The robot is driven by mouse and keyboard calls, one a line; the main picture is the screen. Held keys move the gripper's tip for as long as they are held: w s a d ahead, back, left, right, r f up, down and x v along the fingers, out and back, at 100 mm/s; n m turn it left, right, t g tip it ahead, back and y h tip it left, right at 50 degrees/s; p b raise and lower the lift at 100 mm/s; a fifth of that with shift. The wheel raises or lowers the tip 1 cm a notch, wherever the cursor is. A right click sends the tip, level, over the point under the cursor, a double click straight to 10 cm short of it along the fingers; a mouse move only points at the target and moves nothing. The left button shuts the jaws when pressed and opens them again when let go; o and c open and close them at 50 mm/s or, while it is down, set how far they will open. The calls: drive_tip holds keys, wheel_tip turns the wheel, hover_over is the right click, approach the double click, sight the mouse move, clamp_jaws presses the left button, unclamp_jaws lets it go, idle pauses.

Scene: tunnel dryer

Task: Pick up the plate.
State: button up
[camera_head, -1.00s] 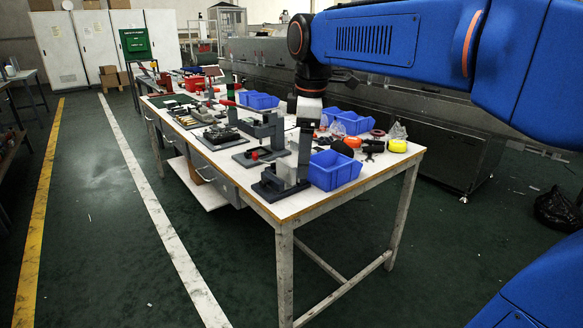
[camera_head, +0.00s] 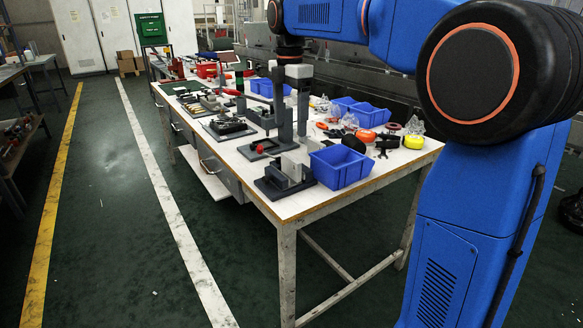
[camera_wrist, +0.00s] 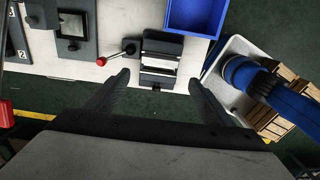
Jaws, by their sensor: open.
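A light grey plate (camera_head: 291,171) stands upright in a dark fixture (camera_head: 272,187) at the near end of the white workbench. In the wrist view the fixture (camera_wrist: 158,80) shows from above, with the pale plate (camera_wrist: 160,58) as a narrow strip between dark blocks. My gripper (camera_wrist: 163,85) is open and empty. Its two fingers point toward the fixture, one to each side of it in the picture. They look apart from the plate, but the height above it is hard to tell. In the head view the fingers are not clear.
A blue bin (camera_head: 340,167) stands right beside the fixture, and it also shows in the wrist view (camera_wrist: 197,15). A press-like tool (camera_head: 284,115) and a lever with a red knob (camera_wrist: 101,61) are close by. The workbench (camera_head: 300,207) has its near edge just past the fixture.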

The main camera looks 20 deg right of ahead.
sight(289, 158)
wheel_tip(289, 158, down, 13)
drive_tip(key=shift+a, duration=0.1)
idle(0.6)
drive_tip(key=shift+c, duration=0.4)
drive_tip(key=c, duration=0.9)
